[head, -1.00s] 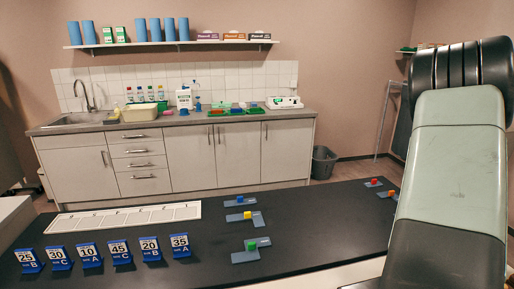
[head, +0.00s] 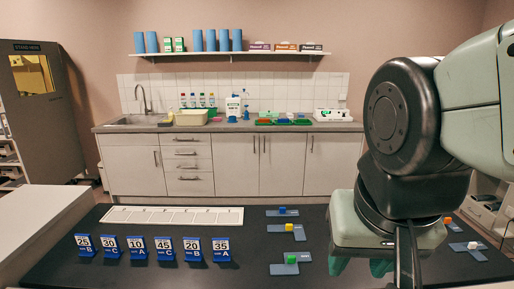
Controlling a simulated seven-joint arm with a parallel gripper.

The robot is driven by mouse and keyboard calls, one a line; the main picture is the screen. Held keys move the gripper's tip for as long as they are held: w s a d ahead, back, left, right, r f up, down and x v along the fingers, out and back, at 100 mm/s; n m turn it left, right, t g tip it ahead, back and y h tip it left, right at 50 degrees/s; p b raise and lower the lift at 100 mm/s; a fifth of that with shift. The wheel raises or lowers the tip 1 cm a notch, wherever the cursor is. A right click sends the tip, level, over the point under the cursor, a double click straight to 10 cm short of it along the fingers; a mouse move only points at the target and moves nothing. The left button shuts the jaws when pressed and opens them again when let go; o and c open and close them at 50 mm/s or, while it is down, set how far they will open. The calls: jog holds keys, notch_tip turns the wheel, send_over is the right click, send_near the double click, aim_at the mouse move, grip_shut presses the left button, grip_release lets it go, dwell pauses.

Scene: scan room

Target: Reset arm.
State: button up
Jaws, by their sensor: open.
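My arm fills the right side of the head view, and my gripper (head: 376,266) hangs at its end, low over the black table (head: 240,270). The greenish fingers point down, apart, and nothing shows between them. The fingertips are partly cut off or hidden by the arm's dark parts. The gripper is right of the grey plate with a green block (head: 292,259).
Plates with a yellow block (head: 289,227) and a blue block (head: 282,211) lie behind. Orange (head: 447,220) and white (head: 472,245) blocks lie right of the arm. Several number cards (head: 137,247) and a white compartment strip (head: 175,215) occupy the left.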

jog(key=shift+s+a+r+n+t+y, duration=0.15)
jog(key=shift+a+r+n+t, duration=0.15)
jog(key=shift+r, duration=0.25)
jog(key=shift+s+a+r+n+t+y, duration=0.1)
jog(key=shift+a+r+n+t, duration=0.2)
jog(key=shift+r, duration=0.25)
jog(key=shift+s+a+r+n+t+y, duration=0.15)
jog(key=shift+a+r+n+t, duration=0.1)
jog(key=shift+r+n, duration=0.25)
dwell(0.6)
